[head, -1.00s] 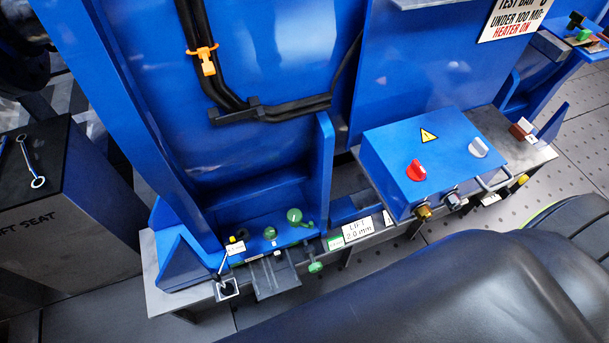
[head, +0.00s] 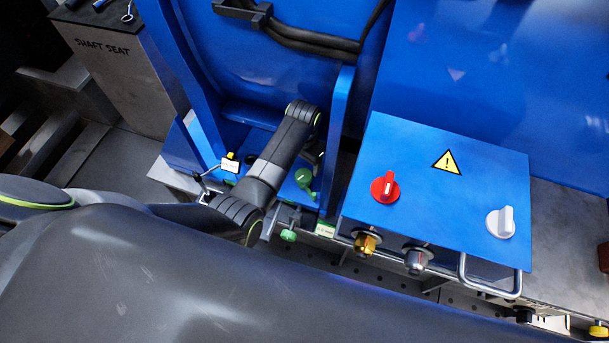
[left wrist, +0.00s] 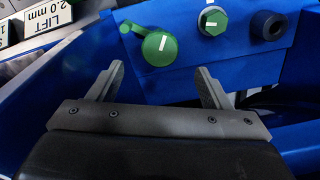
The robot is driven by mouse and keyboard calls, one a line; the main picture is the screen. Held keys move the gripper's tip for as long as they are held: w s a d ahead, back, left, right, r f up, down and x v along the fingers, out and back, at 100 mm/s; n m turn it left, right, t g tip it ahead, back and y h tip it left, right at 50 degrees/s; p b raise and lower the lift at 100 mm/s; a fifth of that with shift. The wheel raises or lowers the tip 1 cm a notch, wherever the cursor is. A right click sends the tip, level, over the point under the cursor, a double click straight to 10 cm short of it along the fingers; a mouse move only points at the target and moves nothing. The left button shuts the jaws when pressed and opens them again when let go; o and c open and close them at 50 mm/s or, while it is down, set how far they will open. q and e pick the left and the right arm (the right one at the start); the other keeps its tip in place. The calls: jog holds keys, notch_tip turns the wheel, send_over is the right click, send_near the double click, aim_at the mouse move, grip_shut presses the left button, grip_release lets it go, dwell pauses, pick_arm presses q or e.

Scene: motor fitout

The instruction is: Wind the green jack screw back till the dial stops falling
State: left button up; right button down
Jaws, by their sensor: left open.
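Two green parts stand on the blue frame. One is a round green knob with a side crank arm and a white mark (left wrist: 160,47); it also shows in the head view (head: 304,178). The other is a green hex head with a white mark (left wrist: 212,21), hidden behind my arm in the head view. I cannot tell which is the jack screw. My left gripper (left wrist: 160,70) is open and empty; its fingertips lie just short of the crank knob and either side of it, apart from it. In the head view my left arm hides the gripper. No dial face is readable.
A black socket (left wrist: 268,25) sits beside the hex head. A blue box (head: 450,200) with red and white knobs stands to the right. A small green knob (head: 288,236) sticks out at the front edge. A "LIFT 2.0 mm" label (left wrist: 47,20) lies at left in the wrist view.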

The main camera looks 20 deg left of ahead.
aim_at(304, 175)
pick_arm(q)
notch_tip(304, 175, down, 5)
jog(key=shift+f+b, duration=0.2)
jog(key=shift+b, duration=0.85)
jog(key=shift+w+f+b, duration=0.1)
jog(key=shift+f+b, duration=0.2)
jog(key=shift+f, duration=0.55)
pick_arm(e)
jog(key=shift+w+a+r, duration=0.2)
jog(key=shift+w+r, duration=0.1)
jog(key=shift+w, duration=0.35)
jog(key=shift+w+a+r, duration=0.2)
jog(key=shift+w+r, duration=0.15)
jog(key=shift+w, duration=0.3)
jog(key=shift+w+a+r, duration=0.2)
jog(key=shift+w+r, duration=0.1)
jog(key=shift+w, duration=0.35)
pick_arm(q)
jog(key=c, duration=1)
